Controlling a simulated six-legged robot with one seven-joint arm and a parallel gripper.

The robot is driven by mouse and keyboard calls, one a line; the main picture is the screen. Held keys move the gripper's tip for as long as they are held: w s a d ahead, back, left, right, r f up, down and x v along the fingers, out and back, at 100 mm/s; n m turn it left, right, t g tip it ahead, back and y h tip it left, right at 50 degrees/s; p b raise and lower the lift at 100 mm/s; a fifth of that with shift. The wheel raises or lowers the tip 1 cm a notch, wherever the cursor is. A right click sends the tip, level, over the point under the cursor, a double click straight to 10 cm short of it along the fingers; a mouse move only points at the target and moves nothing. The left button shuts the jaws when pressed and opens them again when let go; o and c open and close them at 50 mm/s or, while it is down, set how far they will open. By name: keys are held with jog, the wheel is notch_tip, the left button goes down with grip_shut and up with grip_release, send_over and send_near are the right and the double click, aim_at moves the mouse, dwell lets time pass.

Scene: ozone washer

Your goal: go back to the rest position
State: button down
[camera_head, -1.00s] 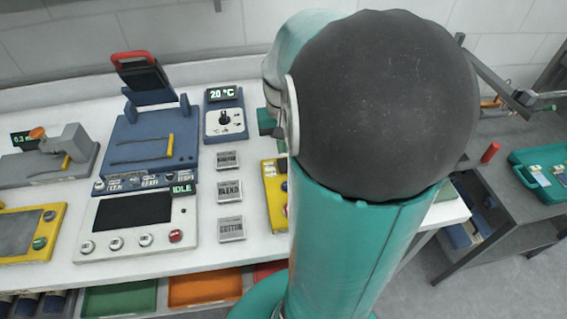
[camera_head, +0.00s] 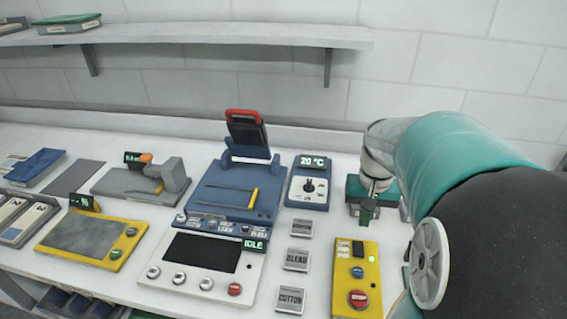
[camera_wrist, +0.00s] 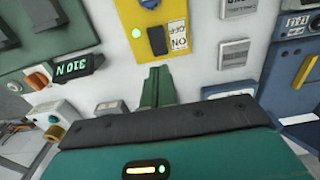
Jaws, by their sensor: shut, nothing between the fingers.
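My gripper (camera_head: 368,205) hangs over the white bench at the right, its green fingers together and empty. It is just above and behind the yellow control box (camera_head: 357,270) with the red STOP button, and right of the blue dial box (camera_head: 308,182) reading 20 °C. In the wrist view the closed green fingers of my gripper (camera_wrist: 158,88) point toward the bench, with the yellow box (camera_wrist: 166,28) beyond them. My teal and black arm fills the right side of the head view and hides the bench there.
A blue machine (camera_head: 228,190) with a raised red-handled lid stands mid-bench, above a panel reading IDLE (camera_head: 205,262). Small tiles, including COTTON (camera_head: 290,299), lie beside it. A grey press (camera_head: 145,180) and a yellow-framed plate (camera_head: 90,238) are left. A wall shelf (camera_head: 200,35) runs above.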

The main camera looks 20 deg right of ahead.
jog(key=s+a+r+n+t, duration=0.2)
jog(key=a+r+n, duration=0.1)
jog(key=a, duration=0.8)
jog(key=s+a+r+n+t, duration=0.2)
jog(key=a+r+n+t, duration=0.1)
jog(key=a, duration=0.9)
jog(key=shift+s+r+n+t, duration=0.3)
jog(key=shift+r+n, duration=0.1)
